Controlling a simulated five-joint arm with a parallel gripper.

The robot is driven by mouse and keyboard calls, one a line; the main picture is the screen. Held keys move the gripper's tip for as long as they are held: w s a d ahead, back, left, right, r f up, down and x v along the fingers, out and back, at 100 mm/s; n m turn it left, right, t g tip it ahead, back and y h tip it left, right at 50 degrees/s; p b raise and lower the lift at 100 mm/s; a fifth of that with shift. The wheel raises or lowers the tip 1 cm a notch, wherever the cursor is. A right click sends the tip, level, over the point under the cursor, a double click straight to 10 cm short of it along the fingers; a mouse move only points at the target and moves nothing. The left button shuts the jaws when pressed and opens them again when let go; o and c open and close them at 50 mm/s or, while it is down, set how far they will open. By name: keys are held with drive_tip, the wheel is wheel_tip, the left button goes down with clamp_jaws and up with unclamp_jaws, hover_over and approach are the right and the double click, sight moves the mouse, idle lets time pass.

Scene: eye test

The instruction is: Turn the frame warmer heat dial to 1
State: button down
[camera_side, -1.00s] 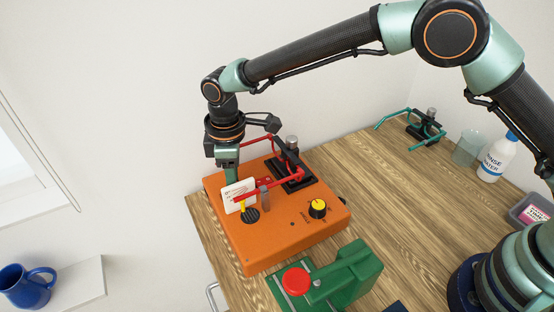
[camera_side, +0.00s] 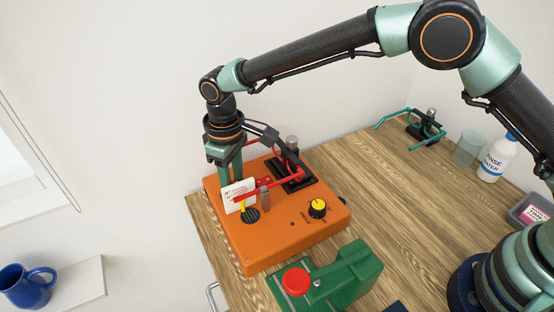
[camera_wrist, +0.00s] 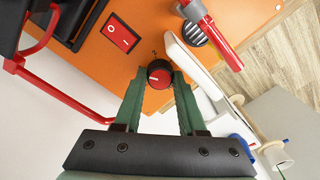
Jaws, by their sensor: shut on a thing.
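The orange warmer box (camera_side: 290,237) stands on the wooden table; its top also shows in the wrist view (camera_wrist: 150,15). A black dial with a red cap (camera_wrist: 158,74) stands on that top near the box edge. My gripper (camera_wrist: 158,78) is shut on this dial, one green finger on each side. The small mark by the dial is too small to read surely, and I cannot tell the dial's setting. In the side view my gripper (camera_side: 231,176) reaches down behind a white card, and the dial is hidden there.
The white card (camera_side: 236,194) stands close beside my fingers. Red arms (camera_side: 275,193) and a black mount are near too. A yellow-capped knob (camera_side: 317,207) sits on the box front. A red rocker switch (camera_wrist: 121,33) is near the dial. A green device (camera_side: 345,275) stands in front.

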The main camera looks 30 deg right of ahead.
sight(234, 186)
drive_tip(key=shift+s+a, duration=0.15)
drive_tip(key=shift+c, duration=2.4)
unclamp_jaws()
wheel_tip(234, 186, up, 12)
drive_tip(key=shift+r, duration=0.15)
drive_tip(key=s+d+r+m+t, duration=0.1)
drive_tip(key=s+d+r+m, duration=0.1)
drive_tip(key=d+r, duration=0.5)
drive_tip(key=s+d+r+m+t, duration=0.1)
drive_tip(key=d+r+m+t, duration=0.15)
drive_tip(key=d, duration=0.95)
drive_tip(key=s+d+f+m+t, duration=0.2)
drive_tip(key=s+d+f+m, duration=0.1)
drive_tip(key=s+d, duration=0.8)
drive_tip(key=shift+s+d, duration=0.35)
drive_tip(key=shift+d, duration=0.4)
